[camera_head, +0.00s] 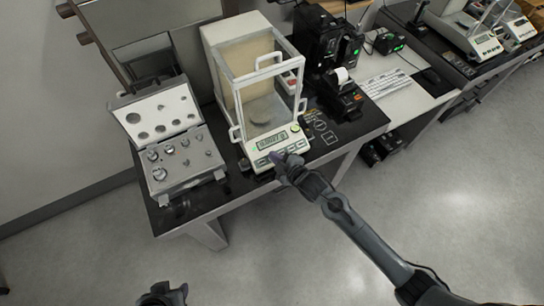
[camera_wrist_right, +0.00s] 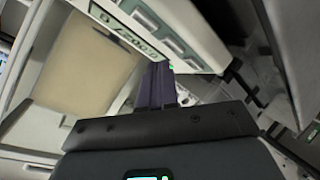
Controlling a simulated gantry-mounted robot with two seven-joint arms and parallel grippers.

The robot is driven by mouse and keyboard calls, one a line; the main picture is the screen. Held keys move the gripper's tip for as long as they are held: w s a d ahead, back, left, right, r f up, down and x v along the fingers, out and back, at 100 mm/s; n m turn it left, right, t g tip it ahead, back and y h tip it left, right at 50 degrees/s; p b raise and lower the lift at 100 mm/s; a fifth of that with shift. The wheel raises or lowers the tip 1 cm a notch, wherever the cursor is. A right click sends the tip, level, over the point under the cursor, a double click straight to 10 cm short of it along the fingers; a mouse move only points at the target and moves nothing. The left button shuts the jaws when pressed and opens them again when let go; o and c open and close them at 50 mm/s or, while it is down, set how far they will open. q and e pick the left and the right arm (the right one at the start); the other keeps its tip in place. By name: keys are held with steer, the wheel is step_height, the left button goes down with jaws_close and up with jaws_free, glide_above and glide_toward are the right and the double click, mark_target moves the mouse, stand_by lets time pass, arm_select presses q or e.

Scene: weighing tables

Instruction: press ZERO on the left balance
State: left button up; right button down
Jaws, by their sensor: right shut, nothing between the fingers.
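The left balance (camera_head: 229,30) is a white analytical balance with a glass draft shield and a round pan inside. Its front panel has a lit green display (camera_head: 272,142) with small digits I cannot read surely, and a row of keys (camera_head: 297,147) below. The key labels are too small to read. My right gripper (camera_head: 277,157) is shut and empty, its fingertips at the key row. In the right wrist view its closed fingers (camera_wrist_right: 158,85) reach the panel; I cannot tell whether they touch a key. My left gripper (camera_head: 164,293) shows partly at the bottom edge, jaws unclear.
An open weight case (camera_head: 160,185) with several metal weights stands left of the balance on the dark table. A small black printer (camera_head: 345,98) and other black devices stand to its right. A keyboard (camera_head: 385,84) and another balance (camera_head: 485,42) are farther right. The floor in front is clear.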

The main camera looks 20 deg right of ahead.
steer(key=shift+f, duration=0.1)
steer(key=shift+w+f, duration=0.15)
steer(key=shift+f, duration=0.15)
steer(key=shift+w+f, duration=0.1)
steer(key=shift+f, duration=0.1)
stand_by(0.7)
steer(key=shift+f+b, duration=0.15)
steer(key=shift+b, duration=0.15)
stand_by(0.4)
steer(key=shift+s+r+p, duration=0.2)
steer(key=shift+r+p, duration=0.5)
steer(key=shift+p, duration=0.2)
